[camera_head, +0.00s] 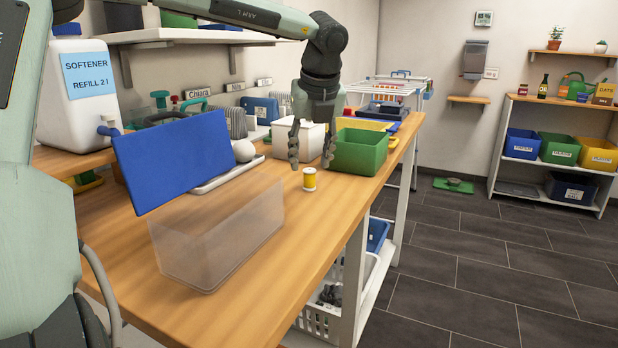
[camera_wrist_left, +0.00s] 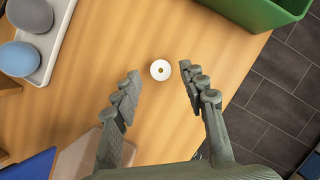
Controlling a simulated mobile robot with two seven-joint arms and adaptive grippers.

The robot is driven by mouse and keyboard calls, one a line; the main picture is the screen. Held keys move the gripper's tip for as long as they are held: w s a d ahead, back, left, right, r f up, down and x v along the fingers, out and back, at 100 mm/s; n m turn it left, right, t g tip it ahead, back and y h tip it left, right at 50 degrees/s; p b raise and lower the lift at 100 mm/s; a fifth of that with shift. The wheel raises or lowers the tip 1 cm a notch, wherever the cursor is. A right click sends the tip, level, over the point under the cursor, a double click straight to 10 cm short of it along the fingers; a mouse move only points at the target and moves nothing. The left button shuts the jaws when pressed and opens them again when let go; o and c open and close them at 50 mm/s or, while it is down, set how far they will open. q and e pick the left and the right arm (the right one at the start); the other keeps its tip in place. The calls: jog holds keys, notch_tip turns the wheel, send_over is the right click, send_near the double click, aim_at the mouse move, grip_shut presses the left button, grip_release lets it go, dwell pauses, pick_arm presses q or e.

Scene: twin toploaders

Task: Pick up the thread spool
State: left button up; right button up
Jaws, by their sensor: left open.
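A small yellow thread spool (camera_head: 309,179) with white ends stands upright on the wooden table (camera_head: 300,222). My left gripper (camera_head: 311,163) hangs pointing down over the table around the spool's area, its fingers spread and empty. In the left wrist view the spool (camera_wrist_left: 160,70) shows from above as a white disc with a centre hole. There it lies just beyond the tips of my open left gripper (camera_wrist_left: 160,80), roughly between them and apart from both. My right gripper does not show in either view.
A green bin (camera_head: 362,152) stands right behind the spool, with a white bin (camera_head: 296,132) beside it. A tray with rounded objects (camera_wrist_left: 38,40) lies left. Bare tabletop surrounds the spool.

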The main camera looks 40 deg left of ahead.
aim_at(309, 169)
pick_arm(q)
jog(key=x, duration=0.4)
jog(key=c, duration=0.8)
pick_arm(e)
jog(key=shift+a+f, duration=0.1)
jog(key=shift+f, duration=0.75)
pick_arm(q)
jog(key=shift+r, duration=0.1)
